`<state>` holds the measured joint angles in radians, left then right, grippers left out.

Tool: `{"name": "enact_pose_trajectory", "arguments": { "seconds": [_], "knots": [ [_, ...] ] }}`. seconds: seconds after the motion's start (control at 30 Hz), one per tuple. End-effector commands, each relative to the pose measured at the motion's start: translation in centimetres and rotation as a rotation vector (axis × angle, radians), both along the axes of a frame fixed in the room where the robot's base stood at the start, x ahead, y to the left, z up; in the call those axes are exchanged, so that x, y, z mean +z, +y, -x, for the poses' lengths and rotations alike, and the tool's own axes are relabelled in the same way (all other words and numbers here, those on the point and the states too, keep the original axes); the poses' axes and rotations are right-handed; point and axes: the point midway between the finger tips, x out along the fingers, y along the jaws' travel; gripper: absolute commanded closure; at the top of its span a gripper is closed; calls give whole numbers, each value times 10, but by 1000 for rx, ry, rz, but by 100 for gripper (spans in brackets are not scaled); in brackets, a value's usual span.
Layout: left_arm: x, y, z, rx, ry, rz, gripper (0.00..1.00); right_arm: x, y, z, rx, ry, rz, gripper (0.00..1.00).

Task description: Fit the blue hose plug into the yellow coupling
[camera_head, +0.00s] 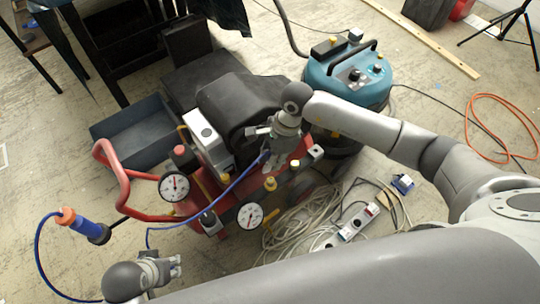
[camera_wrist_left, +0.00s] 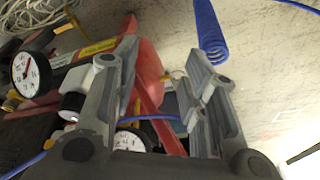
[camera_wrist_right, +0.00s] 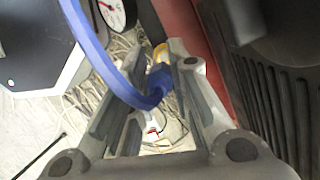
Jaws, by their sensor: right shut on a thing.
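My right gripper (camera_head: 275,158) is over the red compressor, shut on the blue hose plug. In the right wrist view the blue plug (camera_wrist_right: 159,82) sits between the fingers, its blue hose curving up to the left. A yellow part (camera_wrist_right: 162,53), which looks like the yellow coupling, shows just beyond the plug's end. I cannot tell whether they touch or the plug is inside. In the head view the fingers hide the plug; the blue hose (camera_head: 230,188) runs down left from them. My left gripper (camera_head: 176,266) is open and empty, low at the left, near the hose.
The red compressor (camera_head: 135,207) carries gauges (camera_head: 250,215) and other yellow fittings (camera_head: 270,184). A teal vacuum (camera_head: 345,80) stands behind. Tangled cables and a power strip (camera_head: 352,224) lie at the right. A blue coiled hose (camera_head: 85,226) is at the left. Bare floor lies far left.

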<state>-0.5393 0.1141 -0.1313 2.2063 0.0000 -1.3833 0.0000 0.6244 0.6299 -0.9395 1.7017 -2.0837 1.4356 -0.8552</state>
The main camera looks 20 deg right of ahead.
Motion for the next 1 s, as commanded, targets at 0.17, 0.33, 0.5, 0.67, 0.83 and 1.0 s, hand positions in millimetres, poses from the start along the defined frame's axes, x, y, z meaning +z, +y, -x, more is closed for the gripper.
{"name": "enact_pose_trajectory", "arguments": {
  "seconds": [0.17, 0.33, 0.5, 0.67, 0.83, 1.0],
  "knots": [
    [0, 0, 0, 0, -2, 0, 60, 0, 0, 0, 1, 0, 0, 100],
    [6, 0, 0, 0, -8, 0, 60, 0, 0, -1, 1, -1, 0, 100],
    [18, 1, 2, 1, -18, 1, 60, -10, 0, 0, 0, 1, 0, 100],
    [33, 2, 7, 2, -28, 2, 60, -20, 0, 0, 1, 1, 0, 100],
    [49, 3, 13, 3, -37, 1, 60, -31, 0, 0, 1, 1, -1, 100],
    [52, -1, -1, -1, -104, 15, 60, -36, 0, 0, 1, 0, -1, 100]
  ]
}}
